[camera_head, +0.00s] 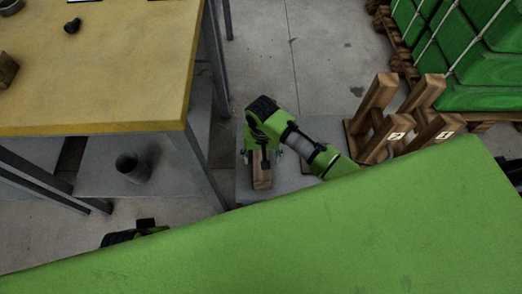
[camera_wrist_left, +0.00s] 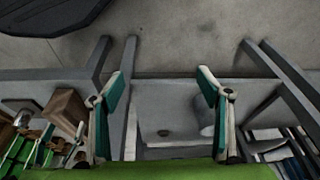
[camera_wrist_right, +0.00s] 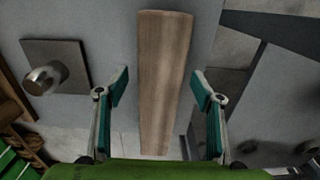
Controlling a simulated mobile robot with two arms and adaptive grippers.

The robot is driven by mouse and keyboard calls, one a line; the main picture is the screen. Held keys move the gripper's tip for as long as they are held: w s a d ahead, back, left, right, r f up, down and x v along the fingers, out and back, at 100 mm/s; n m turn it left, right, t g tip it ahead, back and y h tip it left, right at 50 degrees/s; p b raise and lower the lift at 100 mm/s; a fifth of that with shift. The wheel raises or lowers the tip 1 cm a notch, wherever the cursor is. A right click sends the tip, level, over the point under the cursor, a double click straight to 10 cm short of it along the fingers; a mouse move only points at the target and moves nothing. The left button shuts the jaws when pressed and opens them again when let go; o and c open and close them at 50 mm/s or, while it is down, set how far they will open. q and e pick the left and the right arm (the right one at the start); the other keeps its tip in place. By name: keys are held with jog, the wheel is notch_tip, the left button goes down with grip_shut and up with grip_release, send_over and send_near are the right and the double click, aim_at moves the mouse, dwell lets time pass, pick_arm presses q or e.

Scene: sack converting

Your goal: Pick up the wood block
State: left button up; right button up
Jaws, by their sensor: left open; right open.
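A long brown wood block (camera_wrist_right: 163,85) lies on a grey surface below my right gripper (camera_wrist_right: 160,80). In the right wrist view, the two open fingers stand on either side of it, with gaps between fingers and block. In the head view, the wood block (camera_head: 262,178) shows just below my right gripper (camera_head: 263,153), which partly hides it. My left gripper (camera_wrist_left: 162,82) is open and empty in the left wrist view. In the head view, its fingers are hidden.
A yellow-topped table (camera_head: 120,100) stands at left with a small wooden piece (camera_head: 7,70) on it. A dark cup (camera_head: 132,168) sits on its lower shelf. Wooden stands (camera_head: 385,125) and green wrapped sacks (camera_head: 470,50) are at right. Bare floor (camera_head: 300,45) lies between.

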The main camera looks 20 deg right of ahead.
jog(key=shift+f, duration=0.9)
jog(key=shift+w+f+b, duration=0.2)
jog(key=shift+f+b, duration=0.45)
notch_tip(320, 180, down, 2)
jog(key=shift+w+d+f+b, duration=0.15)
jog(key=shift+f+b, duration=0.1)
jog(key=shift+b, duration=0.5)
jog(key=shift+f, duration=0.5)
pick_arm(q)
jog(key=v, duration=0.5)
jog(key=shift+a, duration=0.1)
pick_arm(e)
jog(key=shift+w+r, duration=0.1)
grip_shut()
